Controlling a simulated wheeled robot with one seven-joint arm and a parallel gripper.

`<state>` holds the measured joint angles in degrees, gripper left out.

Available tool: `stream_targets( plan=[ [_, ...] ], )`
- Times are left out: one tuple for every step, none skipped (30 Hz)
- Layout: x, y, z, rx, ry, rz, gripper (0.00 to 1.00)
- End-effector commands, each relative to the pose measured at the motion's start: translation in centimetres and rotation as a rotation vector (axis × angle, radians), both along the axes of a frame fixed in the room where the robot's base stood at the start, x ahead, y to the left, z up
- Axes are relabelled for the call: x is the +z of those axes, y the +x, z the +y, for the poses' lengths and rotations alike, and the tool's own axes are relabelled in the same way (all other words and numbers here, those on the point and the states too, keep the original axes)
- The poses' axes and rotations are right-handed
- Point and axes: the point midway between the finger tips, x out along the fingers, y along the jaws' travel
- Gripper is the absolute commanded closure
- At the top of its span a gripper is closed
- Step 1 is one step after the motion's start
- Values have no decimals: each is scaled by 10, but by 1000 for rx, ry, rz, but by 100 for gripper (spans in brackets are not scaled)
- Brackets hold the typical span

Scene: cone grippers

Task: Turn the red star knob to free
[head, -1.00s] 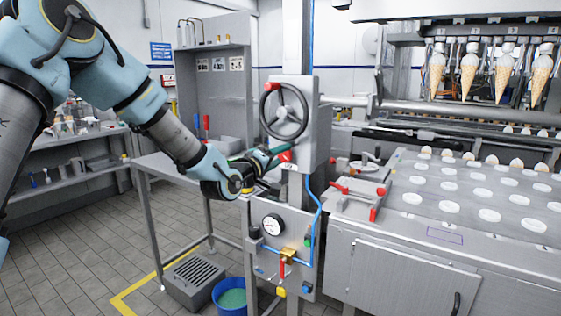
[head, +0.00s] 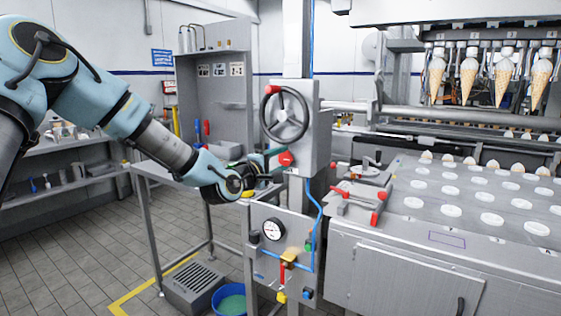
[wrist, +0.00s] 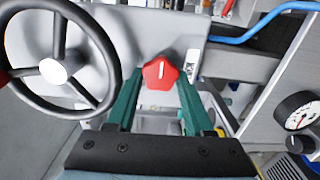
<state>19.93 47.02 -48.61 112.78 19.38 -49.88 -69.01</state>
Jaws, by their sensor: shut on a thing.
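The red star knob (head: 286,159) is on the side of the grey column housing, just below the black handwheel. In the wrist view the knob (wrist: 160,74) lies between the two green fingers, and a white mark on its face runs roughly up and down the picture. My gripper (wrist: 160,80) is shut on the knob, one finger at each side. In the head view my gripper (head: 272,160) reaches the knob from the left. A small white label (wrist: 193,64) is right of the knob, its print too small to read.
The black handwheel (head: 287,113) with a red grip is close to my gripper, and at the left in the wrist view (wrist: 60,70). Below are a pressure gauge (head: 272,230) and a blue hose (head: 318,215). A red-handled clamp (head: 355,195) is at the right.

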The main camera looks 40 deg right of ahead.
Motion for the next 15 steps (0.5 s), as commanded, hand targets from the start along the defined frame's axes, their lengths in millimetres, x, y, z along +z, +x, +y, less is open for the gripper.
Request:
stream_targets(
  plan=[
    [-1,0,0,0,1,3,100],
    [-1,0,0,0,1,4,100],
    [-1,0,0,0,1,4,100],
    [-1,0,0,0,1,4,100],
    [-1,0,0,0,1,4,100],
    [-1,0,0,0,1,4,100],
    [-1,0,0,0,1,4,100],
    [-1,0,0,0,1,4,100],
    [-1,0,0,0,1,3,100],
    [-1,0,0,0,1,3,100],
    [-1,0,0,0,1,3,45],
    [-1,0,0,0,1,3,40],
    [-1,0,0,0,1,3,37],
    [-1,0,0,0,1,3,33],
    [-1,0,0,0,0,2,29]
  ],
)
